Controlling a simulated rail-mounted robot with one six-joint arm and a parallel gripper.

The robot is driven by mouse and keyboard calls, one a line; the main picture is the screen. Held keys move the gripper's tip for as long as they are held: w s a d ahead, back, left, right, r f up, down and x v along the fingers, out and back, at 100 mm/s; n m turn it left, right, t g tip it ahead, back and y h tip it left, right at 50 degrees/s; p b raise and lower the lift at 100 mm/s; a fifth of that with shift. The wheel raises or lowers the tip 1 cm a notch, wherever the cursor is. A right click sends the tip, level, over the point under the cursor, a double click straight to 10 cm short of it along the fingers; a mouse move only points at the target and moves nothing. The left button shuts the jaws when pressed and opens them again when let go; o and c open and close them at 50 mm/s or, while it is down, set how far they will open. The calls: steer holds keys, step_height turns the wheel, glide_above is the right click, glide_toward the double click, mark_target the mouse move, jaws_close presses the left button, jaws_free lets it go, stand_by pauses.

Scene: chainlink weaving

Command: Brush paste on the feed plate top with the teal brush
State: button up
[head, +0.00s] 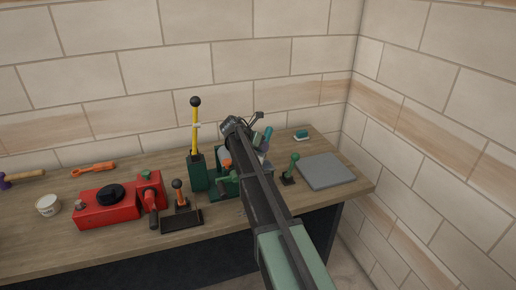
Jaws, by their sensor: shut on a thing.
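My arm reaches from the lower right to the back middle of the bench. My gripper (263,150) is at its far end, mostly hidden behind the arm. A slanted teal handle (267,136), seemingly the teal brush, shows just right of the arm, and my gripper appears shut on it. The brush's bristles cannot be made out. A dark green machine (197,172) with an upright yellow lever stands left of the arm. Its low green bed is partly hidden by my arm; I cannot tell which part is the feed plate. A white cup (47,205), perhaps of paste, stands at the left.
A red machine (108,209) and a dark-based orange lever (180,195) stand left of my arm. A green lever (291,168), a grey slab (326,172) and a small teal-and-white item (301,135) are at the right. Orange and purple-headed tools lie back left. Brick walls close the back and right.

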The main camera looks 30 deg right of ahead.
steer(key=d, duration=0.8)
stand_by(1.2)
steer(key=shift+s+a+f, duration=0.1)
steer(key=shift+a, duration=0.05)
